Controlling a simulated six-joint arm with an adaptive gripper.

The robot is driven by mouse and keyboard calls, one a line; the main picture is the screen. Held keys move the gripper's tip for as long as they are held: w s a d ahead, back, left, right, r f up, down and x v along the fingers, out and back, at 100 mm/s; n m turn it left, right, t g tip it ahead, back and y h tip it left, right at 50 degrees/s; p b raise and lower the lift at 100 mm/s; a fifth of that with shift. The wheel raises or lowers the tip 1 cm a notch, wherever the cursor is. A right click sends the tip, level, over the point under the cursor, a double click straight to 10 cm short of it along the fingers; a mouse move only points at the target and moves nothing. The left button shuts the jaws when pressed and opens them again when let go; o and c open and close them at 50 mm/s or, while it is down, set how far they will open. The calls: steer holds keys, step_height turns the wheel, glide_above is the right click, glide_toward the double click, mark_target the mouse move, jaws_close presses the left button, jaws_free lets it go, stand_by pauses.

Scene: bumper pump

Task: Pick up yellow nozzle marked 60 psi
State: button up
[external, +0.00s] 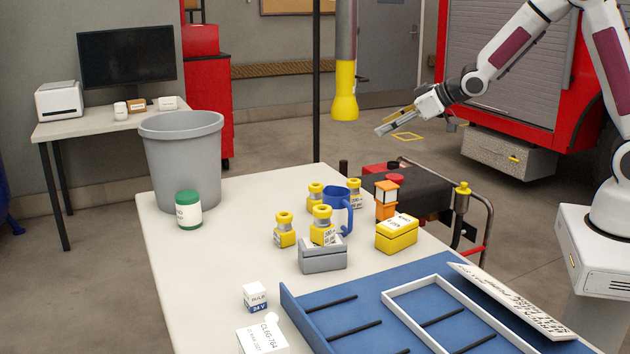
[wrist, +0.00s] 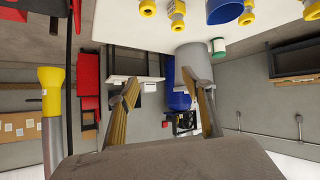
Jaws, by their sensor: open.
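Several yellow nozzles with pale labels stand on the white table in the external view: one at the left (external: 285,231), one in front (external: 322,226), one behind (external: 315,196) and one to the right behind the blue mug (external: 355,194). Their markings are too small to read, so I cannot tell which says 60 psi. Nozzles also show at the top of the wrist view, including one beside the mug (wrist: 178,14). My gripper (external: 387,123) is open and empty, in the air beyond the table's far right side and apart from the nozzles; its spread fingers show in the wrist view (wrist: 160,80).
The blue mug (external: 331,200) stands among the nozzles. A grey box (external: 322,256), yellow box (external: 397,235) and orange bottle (external: 386,209) are close by. A grey bin (external: 182,165) and blue tray (external: 310,318) flank open tabletop. A yellow-ended hanging pipe (external: 345,95) is left of my gripper.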

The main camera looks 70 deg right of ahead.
steer(key=t+y, duration=0.2)
glide_above(354, 187)
steer(key=s+d, duration=0.2)
steer(key=s, duration=0.2)
step_height(354, 187, down, 12)
steer(key=shift+f+t, duration=0.3)
steer(key=shift+f, duration=0.3)
steer(key=shift+f, duration=2.9)
steer(key=shift+f, duration=0.1)
steer(key=shift+f, duration=0.45)
steer(key=shift+x, duration=2.5)
